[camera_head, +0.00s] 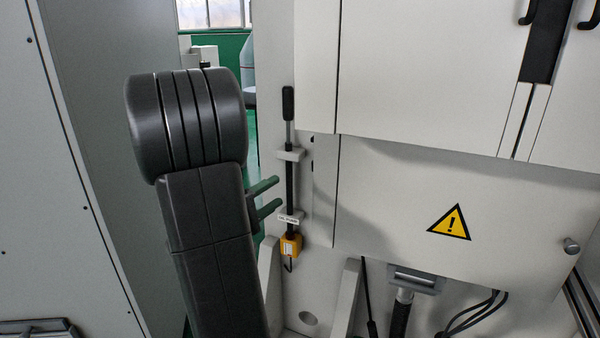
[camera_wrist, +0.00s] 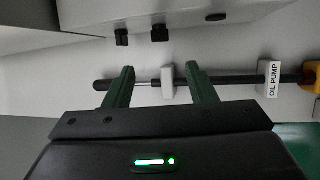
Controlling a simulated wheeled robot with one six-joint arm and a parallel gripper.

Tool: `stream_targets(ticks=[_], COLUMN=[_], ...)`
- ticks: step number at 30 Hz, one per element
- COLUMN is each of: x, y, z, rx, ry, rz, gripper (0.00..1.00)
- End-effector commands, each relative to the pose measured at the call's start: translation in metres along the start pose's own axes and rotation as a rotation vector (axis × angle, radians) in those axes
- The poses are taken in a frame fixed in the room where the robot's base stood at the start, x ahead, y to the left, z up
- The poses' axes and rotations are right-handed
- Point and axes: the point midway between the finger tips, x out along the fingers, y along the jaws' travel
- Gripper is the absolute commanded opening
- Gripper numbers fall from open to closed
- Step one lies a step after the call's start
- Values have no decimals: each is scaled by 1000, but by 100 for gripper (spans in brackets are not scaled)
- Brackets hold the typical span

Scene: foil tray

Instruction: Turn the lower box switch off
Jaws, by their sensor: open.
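Two small black switch-like parts stick out from the pale cabinet side in the wrist view: one on the left (camera_wrist: 121,37) and one on the right (camera_wrist: 159,33). In the head view they are tiny dark marks at the cabinet's edge, upper (camera_head: 312,139) and lower (camera_head: 312,166). Which way each is set cannot be told. My gripper (camera_head: 278,196) has green fingers, open and empty. In the wrist view my gripper (camera_wrist: 164,76) points towards the switches, with its fingertips apart from them. The lower switch lies beyond the gap between the fingers.
A dark rod (camera_head: 290,185) with a black handle runs down beside the cabinet, past a white bracket (camera_wrist: 167,80) and an OIL PUMP label (camera_wrist: 272,79). A yellow box (camera_head: 291,246) is at its lower end. A warning triangle (camera_head: 450,222) marks the panel.

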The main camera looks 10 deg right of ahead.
Motion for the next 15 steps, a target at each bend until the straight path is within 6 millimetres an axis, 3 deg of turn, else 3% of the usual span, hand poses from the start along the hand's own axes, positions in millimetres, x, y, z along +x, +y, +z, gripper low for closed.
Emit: stream_targets(ticks=[15], x=[82], y=[0], z=[2], rx=[-1], ry=[-7], rz=[0], gripper=[51])
